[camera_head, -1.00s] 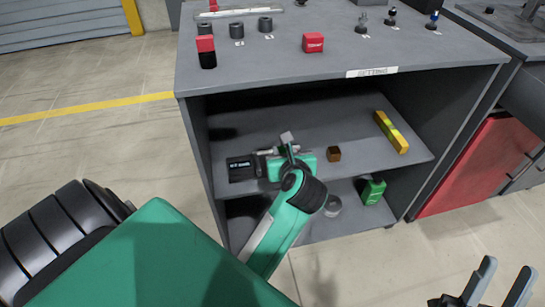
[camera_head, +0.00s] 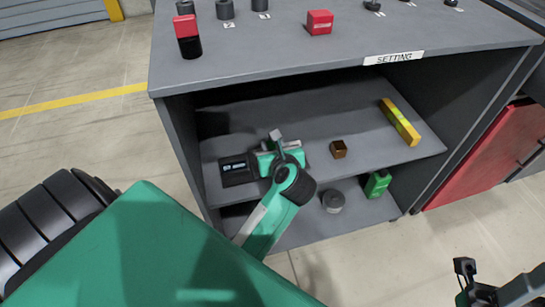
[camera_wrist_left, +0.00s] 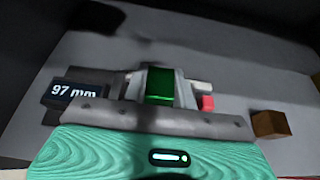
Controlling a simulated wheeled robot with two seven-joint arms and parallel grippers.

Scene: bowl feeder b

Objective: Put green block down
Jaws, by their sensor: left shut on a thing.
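The green block (camera_wrist_left: 159,84) sits between the fingers of my left gripper (camera_wrist_left: 160,95) in the left wrist view. The gripper is shut on it. In the head view my left gripper (camera_head: 279,146) is inside the cabinet, over the left part of its upper shelf (camera_head: 310,128). The block cannot be made out in the head view. Whether it touches the shelf is unclear. My right gripper (camera_head: 492,284) is at the lower right corner, outside the cabinet, with its fingers apart and empty.
A dark display box (camera_head: 238,170) reading 97 mm in the wrist view stands left of my left gripper. A brown block (camera_head: 338,149) and a yellow bar (camera_head: 400,122) lie to the right. A grey cylinder (camera_head: 333,201) and a green container (camera_head: 377,184) stand on the lower shelf.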

